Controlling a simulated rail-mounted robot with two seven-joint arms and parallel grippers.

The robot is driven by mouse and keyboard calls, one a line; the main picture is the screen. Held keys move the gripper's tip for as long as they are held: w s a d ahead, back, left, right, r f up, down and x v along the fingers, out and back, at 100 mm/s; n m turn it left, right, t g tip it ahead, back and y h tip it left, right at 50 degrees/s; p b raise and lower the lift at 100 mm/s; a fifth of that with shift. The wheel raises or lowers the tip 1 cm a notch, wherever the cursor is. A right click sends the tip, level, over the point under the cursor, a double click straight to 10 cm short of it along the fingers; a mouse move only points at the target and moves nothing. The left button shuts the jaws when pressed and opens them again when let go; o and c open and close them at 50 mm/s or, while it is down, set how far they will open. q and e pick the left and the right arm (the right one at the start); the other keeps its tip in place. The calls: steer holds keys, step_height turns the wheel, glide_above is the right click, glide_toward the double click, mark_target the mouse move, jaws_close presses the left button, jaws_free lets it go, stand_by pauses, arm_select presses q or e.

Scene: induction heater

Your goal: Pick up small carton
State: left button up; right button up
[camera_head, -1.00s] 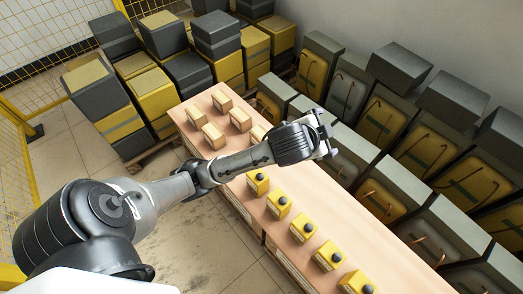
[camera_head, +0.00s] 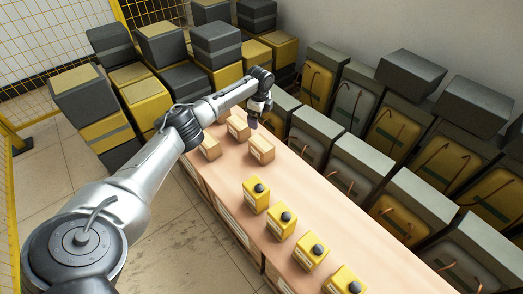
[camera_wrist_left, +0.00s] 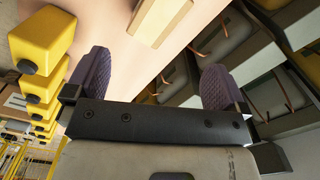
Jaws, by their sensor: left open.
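Several small tan cartons stand at the far end of the long table. One carton (camera_head: 261,150) is at the right, one (camera_head: 238,127) is behind it, and one (camera_head: 208,148) is at the left edge. My left gripper (camera_head: 253,121) points down just above and behind the right carton. In the left wrist view my left gripper (camera_wrist_left: 155,68) is open, with two dark ridged fingers and nothing between them. A tan carton (camera_wrist_left: 160,20) lies ahead of the fingers at the top of that view, apart from them. My right gripper is not in view.
Several yellow boxes with black knobs (camera_head: 256,196) stand in a row along the table (camera_head: 310,205). They also show in the left wrist view (camera_wrist_left: 42,40). Large dark and yellow cases (camera_head: 395,130) line the right side. Stacked crates (camera_head: 150,98) stand at the left behind the table.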

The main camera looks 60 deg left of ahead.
arm_select(q)
steer(key=m, duration=0.3)
steer(key=m+b, duration=0.2)
steer(key=b, duration=0.3)
glide_above(261, 142)
step_height(261, 142, down, 9)
steer(key=shift+s+r, duration=0.1)
step_height(261, 142, down, 4)
steer(key=b, duration=0.3)
steer(key=shift+d, duration=0.15)
steer(key=shift+f+b, duration=0.45)
steer(key=shift+f, duration=0.1)
steer(key=shift+r, duration=0.1)
steer(key=shift+c, duration=1.2)
steer(key=c, duration=1.2)
